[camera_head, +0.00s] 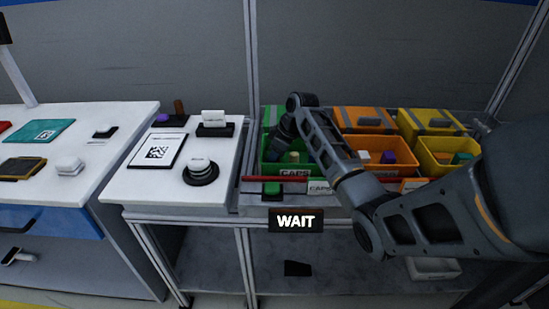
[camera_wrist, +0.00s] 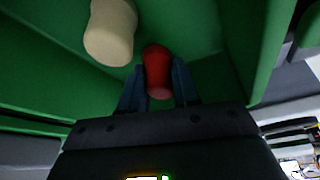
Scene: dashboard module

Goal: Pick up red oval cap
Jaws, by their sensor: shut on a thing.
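The red oval cap (camera_wrist: 157,70) shows in the wrist view between the two dark fingers of my gripper (camera_wrist: 159,84). The fingers are shut on it, one at each side. The cap is inside the green bin (camera_wrist: 60,75). I cannot tell whether it touches the bin floor. A cream cap (camera_wrist: 110,32) lies to the upper left of it, apart from my fingers. In the head view my arm reaches down into the green bin (camera_head: 268,168) labelled CAPS, and the red cap and fingertips are hidden there.
Orange (camera_head: 362,148) and yellow (camera_head: 432,150) bins with small parts stand right of the green bin. The bin walls rise close around my gripper. A white table (camera_head: 150,190) with a round black-and-white part (camera_head: 200,172) stands to the left. A WAIT sign (camera_head: 296,221) shows in front.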

